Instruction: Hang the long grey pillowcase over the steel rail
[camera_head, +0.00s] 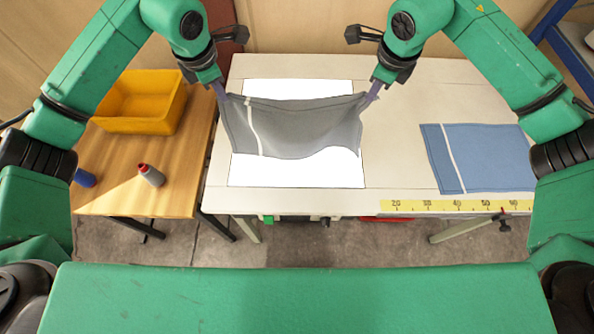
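The grey pillowcase (300,128) has a white stripe near its left end. It hangs stretched between my two grippers, above the white area on the table, with its upper edge sagging slightly. My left gripper (221,94) is shut on its upper left corner. My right gripper (371,98) is shut on its upper right corner. The lower edge hangs loose and wavy. I cannot make out a steel rail in this view.
A blue pillowcase (485,158) lies flat on the right of the pale table (400,125), behind a yellow ruler strip (460,206).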

